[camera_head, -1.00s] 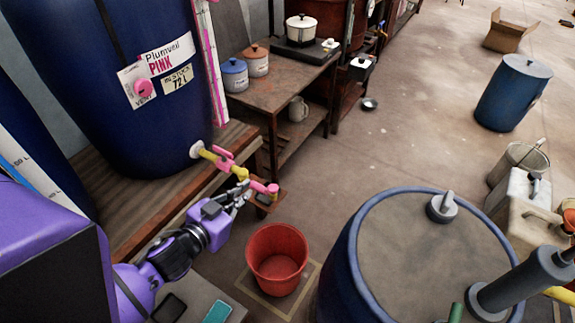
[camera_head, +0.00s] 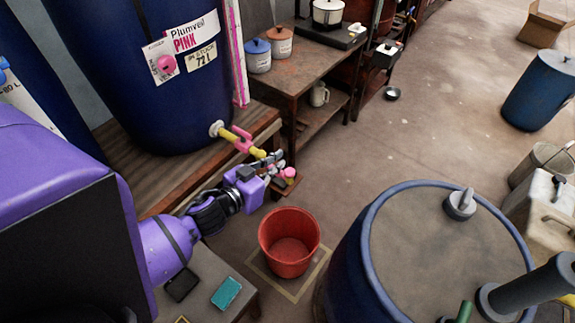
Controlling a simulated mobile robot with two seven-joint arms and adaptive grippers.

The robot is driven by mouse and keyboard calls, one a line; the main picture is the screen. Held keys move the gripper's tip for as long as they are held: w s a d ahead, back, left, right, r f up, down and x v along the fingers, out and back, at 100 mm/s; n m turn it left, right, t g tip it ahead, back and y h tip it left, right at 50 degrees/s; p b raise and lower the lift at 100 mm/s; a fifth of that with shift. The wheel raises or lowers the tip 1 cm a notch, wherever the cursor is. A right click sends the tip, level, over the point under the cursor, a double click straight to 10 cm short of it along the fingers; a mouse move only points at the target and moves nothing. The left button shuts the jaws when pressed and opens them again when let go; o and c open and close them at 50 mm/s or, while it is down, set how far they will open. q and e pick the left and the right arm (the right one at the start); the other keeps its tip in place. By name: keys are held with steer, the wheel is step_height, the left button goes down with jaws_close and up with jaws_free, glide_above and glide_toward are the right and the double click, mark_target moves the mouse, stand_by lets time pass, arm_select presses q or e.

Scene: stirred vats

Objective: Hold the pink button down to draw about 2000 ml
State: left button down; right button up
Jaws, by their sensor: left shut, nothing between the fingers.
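A large dark blue vat (camera_head: 130,75) labelled "Plumveil PINK" and "72 L" stands on a wooden bench at the upper left. A yellow outlet with a pink lever (camera_head: 240,144) comes out of its foot. The pink button (camera_head: 290,173) sits on a small wooden bracket beyond the outlet's end. My left gripper (camera_head: 274,162) is shut and empty, its fingers close beside the button on its upper left. I cannot tell whether they touch it. A red bucket (camera_head: 289,265) stands on the floor below, inside a marked square. No stream is visible. My right gripper is out of view.
A blue-rimmed drum (camera_head: 350,235) with a grey lid stands right of the bucket. A table (camera_head: 299,75) with lidded pots is behind. Open floor (camera_head: 430,130) lies to the right.

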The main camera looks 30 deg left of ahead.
arm_select(q)
glide_above(290, 172)
steer(key=s, duration=0.1)
steer(key=shift+d+f, duration=0.1)
steer(key=shift+f, duration=0.5)
steer(key=f, duration=0.4)
steer(key=shift+s, duration=0.3)
